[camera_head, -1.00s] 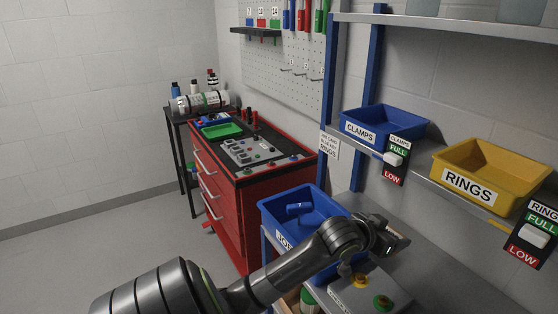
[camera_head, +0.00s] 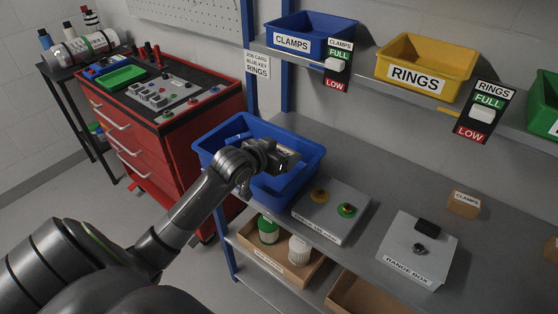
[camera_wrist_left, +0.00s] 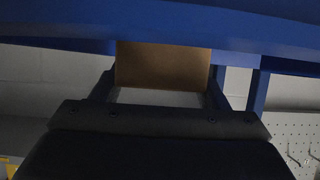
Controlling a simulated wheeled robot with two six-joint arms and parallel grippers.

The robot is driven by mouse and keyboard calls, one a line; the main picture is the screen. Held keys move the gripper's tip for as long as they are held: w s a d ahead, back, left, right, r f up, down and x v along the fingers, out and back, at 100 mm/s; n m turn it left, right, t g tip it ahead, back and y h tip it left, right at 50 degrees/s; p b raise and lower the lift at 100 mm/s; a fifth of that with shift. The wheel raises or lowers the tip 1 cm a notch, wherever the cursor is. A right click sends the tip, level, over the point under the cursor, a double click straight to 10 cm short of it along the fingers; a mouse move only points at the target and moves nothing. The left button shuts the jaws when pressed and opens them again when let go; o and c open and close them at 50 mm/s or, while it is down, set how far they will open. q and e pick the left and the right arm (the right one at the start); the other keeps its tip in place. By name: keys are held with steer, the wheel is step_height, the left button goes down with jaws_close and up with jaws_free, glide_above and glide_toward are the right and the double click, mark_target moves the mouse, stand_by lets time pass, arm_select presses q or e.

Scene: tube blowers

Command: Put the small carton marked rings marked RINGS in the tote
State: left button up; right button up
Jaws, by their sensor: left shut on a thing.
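My left gripper (camera_head: 287,163) is over the blue tote (camera_head: 312,150) in the head view, its fingers near the tote's right part. In the left wrist view it is shut on a plain brown carton (camera_wrist_left: 162,66), held between the two fingers; no label shows on that face. In the head view the carton is hidden or too small to make out. A blue surface (camera_wrist_left: 60,27) crosses the top of the wrist view close to the carton. My right gripper is not in view.
A carton marked CLAMPS (camera_head: 465,203) stands on the grey bench at right. A range box (camera_head: 416,250) and a grey button box (camera_head: 331,211) sit on the bench. Above, the shelf holds a blue CLAMPS bin (camera_head: 311,33) and a yellow RINGS bin (camera_head: 428,65).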

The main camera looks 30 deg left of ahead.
arm_select(q)
step_height(320, 180, down, 3)
steer(key=shift+f, duration=0.3)
steer(key=shift+s+f, duration=0.1)
steer(key=shift+f, duration=0.35)
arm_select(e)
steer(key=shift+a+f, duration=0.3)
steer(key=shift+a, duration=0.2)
arm_select(q)
steer(key=o, duration=0.8)
steer(key=shift+f, duration=0.1)
steer(key=shift+o, duration=1.1)
steer(key=shift+s+f, duration=0.1)
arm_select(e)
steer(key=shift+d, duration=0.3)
arm_select(q)
steer(key=shift+r, duration=0.25)
steer(key=v, duration=0.7)
steer(key=r+p+v, duration=0.1)
steer(key=v, duration=0.3)
steer(key=shift+r, duration=0.15)
steer(key=shift+s+r, duration=0.15)
steer(key=shift+s, duration=0.15)
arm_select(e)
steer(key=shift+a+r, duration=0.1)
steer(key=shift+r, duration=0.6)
